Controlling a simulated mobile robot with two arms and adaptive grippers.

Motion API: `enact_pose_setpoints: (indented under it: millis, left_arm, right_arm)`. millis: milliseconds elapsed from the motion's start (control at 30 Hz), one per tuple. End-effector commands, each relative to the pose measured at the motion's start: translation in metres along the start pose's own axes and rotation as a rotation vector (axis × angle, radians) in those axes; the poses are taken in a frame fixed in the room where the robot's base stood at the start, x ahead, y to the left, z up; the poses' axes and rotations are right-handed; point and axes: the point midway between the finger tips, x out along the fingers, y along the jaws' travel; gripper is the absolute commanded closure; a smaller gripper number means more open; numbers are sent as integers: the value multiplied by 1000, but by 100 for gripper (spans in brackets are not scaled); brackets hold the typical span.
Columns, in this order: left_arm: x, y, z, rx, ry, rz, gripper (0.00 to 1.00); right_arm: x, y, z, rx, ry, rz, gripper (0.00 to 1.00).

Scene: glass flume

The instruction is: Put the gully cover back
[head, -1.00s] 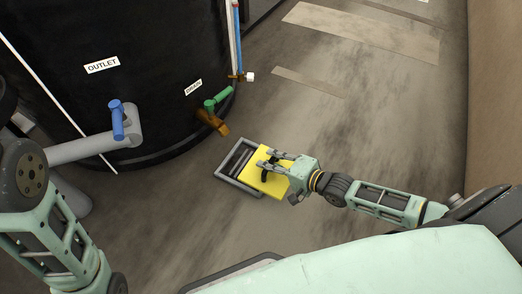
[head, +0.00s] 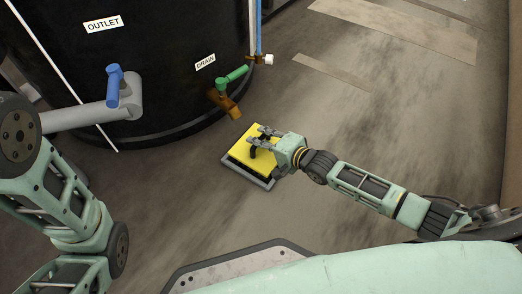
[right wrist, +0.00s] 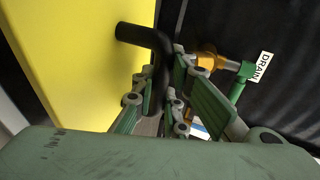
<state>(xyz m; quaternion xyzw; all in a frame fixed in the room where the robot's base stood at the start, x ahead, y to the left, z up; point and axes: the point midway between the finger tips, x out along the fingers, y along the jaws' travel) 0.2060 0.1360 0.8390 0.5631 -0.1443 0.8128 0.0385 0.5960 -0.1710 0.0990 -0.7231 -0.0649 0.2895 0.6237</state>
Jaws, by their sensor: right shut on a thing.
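The gully cover (head: 243,150) is a yellow square plate with a black handle, in the head view below the drain tap. My right gripper (head: 258,138) is shut on its handle, and the right wrist view shows the bent black handle (right wrist: 158,48) between the fingers beside the yellow plate (right wrist: 65,55). The cover overlaps the grey gully frame (head: 248,174) on the floor. The frame's near edge shows below the plate, and its slots are hidden. I cannot tell whether the cover touches the frame. My left arm shows at the left, but its gripper is out of view.
A black tank (head: 180,70) stands just behind the gully. It has a grey outlet pipe (head: 85,117) with a blue handle and a brass drain tap (head: 226,103) with a green handle, close to the cover. The floor (head: 400,110) to the right is clear.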

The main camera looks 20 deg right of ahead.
Motion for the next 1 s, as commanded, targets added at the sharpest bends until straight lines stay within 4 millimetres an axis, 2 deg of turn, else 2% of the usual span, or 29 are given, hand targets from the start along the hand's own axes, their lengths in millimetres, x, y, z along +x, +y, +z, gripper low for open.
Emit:
enact_pose_setpoints:
  millis: [67,400,800,833,1000]
  left_arm:
    - [-4,1,-1,0,0,0,68]
    - [-38,8,-14,-1,1,1,68]
    - [-39,8,-13,-1,-2,0,68]
    - [-39,8,-13,-1,-2,0,68]
    - [-38,8,-12,-1,-2,0,68]
  right_arm:
    - [2,1,0,-1,0,-4,100]
    - [14,36,2,-2,0,-5,100]
    - [15,37,2,-1,0,-5,100]
    - [14,40,2,-1,0,0,87]
    - [14,40,2,-1,0,0,72]
